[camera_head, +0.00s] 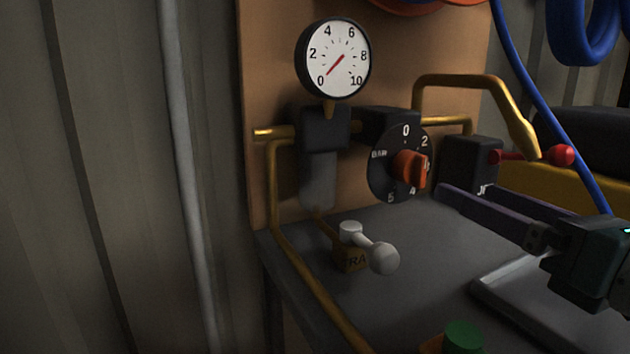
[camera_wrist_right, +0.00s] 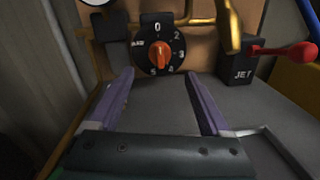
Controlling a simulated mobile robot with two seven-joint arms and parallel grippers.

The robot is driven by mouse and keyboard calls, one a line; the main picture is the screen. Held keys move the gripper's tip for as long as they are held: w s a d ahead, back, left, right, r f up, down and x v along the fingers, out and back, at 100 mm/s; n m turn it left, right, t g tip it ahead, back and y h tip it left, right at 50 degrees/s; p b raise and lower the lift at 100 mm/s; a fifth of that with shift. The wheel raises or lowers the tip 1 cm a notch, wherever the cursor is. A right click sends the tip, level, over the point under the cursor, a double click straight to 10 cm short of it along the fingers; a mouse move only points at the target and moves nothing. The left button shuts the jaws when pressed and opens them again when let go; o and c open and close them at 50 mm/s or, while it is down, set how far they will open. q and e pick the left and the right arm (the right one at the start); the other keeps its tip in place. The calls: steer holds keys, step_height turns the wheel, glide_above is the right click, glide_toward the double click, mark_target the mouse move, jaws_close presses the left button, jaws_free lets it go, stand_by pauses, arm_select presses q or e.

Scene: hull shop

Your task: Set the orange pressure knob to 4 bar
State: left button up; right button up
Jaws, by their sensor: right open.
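The orange pressure knob (camera_head: 411,167) sits at the centre of a black dial (camera_head: 380,183) marked in bar, with 0 at the top and 5 at the bottom. In the right wrist view the knob (camera_wrist_right: 159,54) shows face-on, its grip bar roughly upright; I cannot tell which end is the pointer. The white gauge (camera_head: 333,58) above has its red needle near 0. My right gripper (camera_head: 463,189) is open and empty, to the right of the dial and apart from the knob. In the right wrist view its purple fingers (camera_wrist_right: 160,74) are spread below the knob. My left gripper is out of view.
A JET box (camera_head: 468,163) with a red-tipped lever (camera_head: 562,155) stands right of the dial. A yellow pipe (camera_head: 460,80) arches above. A white-handled TRAP valve (camera_head: 382,258) sits below. A blue hose (camera_head: 545,85) hangs at right. The grey bench top (camera_head: 430,270) has bare space.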

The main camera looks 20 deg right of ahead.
mark_target(423, 172)
steer(key=w, duration=0.8)
steer(key=shift+w, duration=0.35)
jaws_close()
stand_by(0.4)
